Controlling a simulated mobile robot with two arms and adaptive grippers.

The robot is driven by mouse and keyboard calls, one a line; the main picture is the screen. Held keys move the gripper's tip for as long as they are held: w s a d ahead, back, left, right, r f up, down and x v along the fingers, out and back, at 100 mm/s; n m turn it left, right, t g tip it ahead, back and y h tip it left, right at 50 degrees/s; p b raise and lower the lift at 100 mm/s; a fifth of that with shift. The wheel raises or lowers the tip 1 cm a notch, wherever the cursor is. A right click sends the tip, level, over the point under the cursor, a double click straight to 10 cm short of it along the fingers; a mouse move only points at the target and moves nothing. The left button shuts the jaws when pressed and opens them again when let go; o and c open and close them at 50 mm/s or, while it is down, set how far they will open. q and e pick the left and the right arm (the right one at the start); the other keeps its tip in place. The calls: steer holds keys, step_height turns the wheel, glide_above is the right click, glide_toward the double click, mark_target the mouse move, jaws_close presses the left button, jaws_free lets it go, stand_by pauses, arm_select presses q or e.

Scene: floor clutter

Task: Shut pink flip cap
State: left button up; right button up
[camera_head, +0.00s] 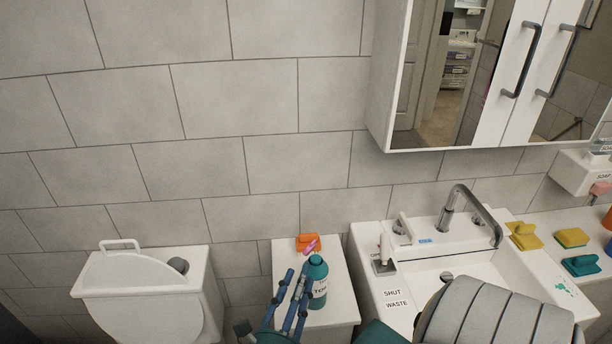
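A teal bottle (318,287) stands upright on a small white cabinet, with dark lettering on its front. Its pink flip cap (311,246) sticks up at a slant above the bottle's top and looks raised. My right gripper (297,271) has blue fingers pointing up, just left of the bottle and partly in front of it. The fingers are apart with a gap between them and nothing visible in it. I cannot tell whether a finger touches the bottle. My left gripper is not in view.
An orange item (306,239) sits behind the bottle. A white toilet tank (150,295) is at left. A mirrored cabinet (430,80) hangs above.

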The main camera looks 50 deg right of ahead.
mark_target(313, 245)
steer(key=p+x, duration=0.1)
steer(key=x, duration=0.3)
steer(key=p+x, duration=0.2)
steer(key=x, duration=0.1)
steer(key=shift+w+d+r, duration=0.15)
steer(key=shift+d+r, duration=0.1)
steer(key=shift+d, duration=0.1)
steer(key=shift+w+d, duration=0.3)
steer(key=shift+d, duration=0.25)
steer(key=shift+f, duration=0.1)
